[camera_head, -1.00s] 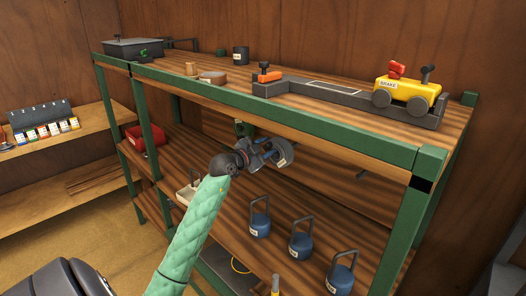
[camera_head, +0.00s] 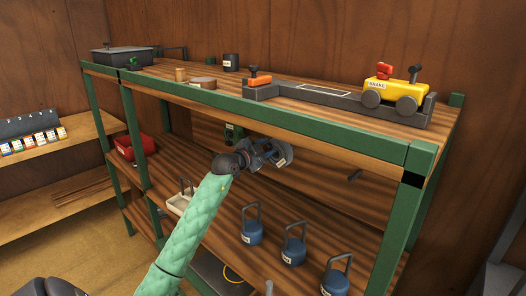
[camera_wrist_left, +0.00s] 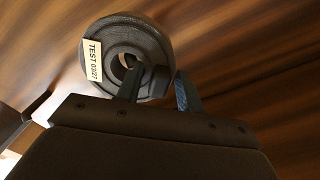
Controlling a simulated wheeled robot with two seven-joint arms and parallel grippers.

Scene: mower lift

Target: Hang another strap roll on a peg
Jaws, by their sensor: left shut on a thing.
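My left gripper (camera_head: 262,157) is shut on a grey strap roll (camera_head: 281,158) and holds it in the upper bay of the green shelf rack, below the top board. In the left wrist view the roll (camera_wrist_left: 150,45) shows a round face, a centre hole and a white label reading "TEST 03/27". The left gripper's fingers (camera_wrist_left: 158,88) hold its lower edge. A dark peg (camera_head: 355,176) sticks out of the back panel, right of the roll and apart from it. My right gripper is out of view.
Several blue weights with handles (camera_head: 294,252) stand on the board below. A white tray (camera_head: 180,203) and a red bin (camera_head: 136,146) sit left. The top board's green front rail (camera_head: 270,122) runs just above my gripper. A yellow trolley (camera_head: 393,92) stands on top.

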